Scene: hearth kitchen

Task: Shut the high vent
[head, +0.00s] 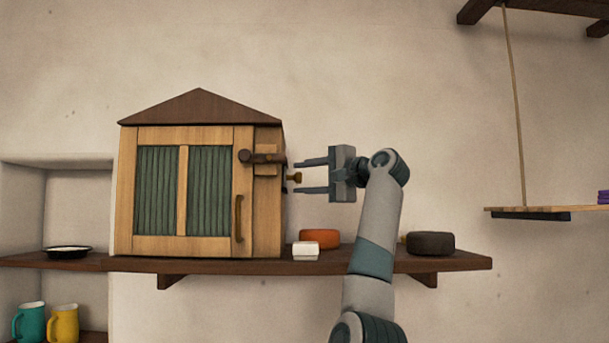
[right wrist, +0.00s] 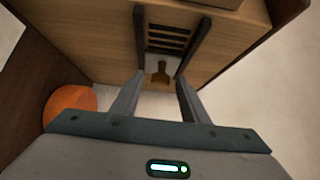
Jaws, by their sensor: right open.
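The vent (right wrist: 166,38) is a set of dark slots in the right side wall of the wooden cabinet (head: 125,190), framed by two dark rails. The slots show uncovered in the right wrist view. A pale plate with a brass knob (right wrist: 160,76) sits at the near end of the slots. The knob also shows in the head view (head: 295,177), sticking out from the cabinet's right side. My right gripper (head: 304,177) is open, its fingertips just beside the knob, one above and one below it in the head view. Nothing is held. My left gripper is out of view.
The cabinet's front door has a latch (head: 262,157) and a handle (head: 239,218). On the shelf (head: 200,265) are a white block (head: 305,251), an orange round thing (head: 319,238) and a dark round thing (head: 430,243). A hanging shelf (head: 545,210) is at the right.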

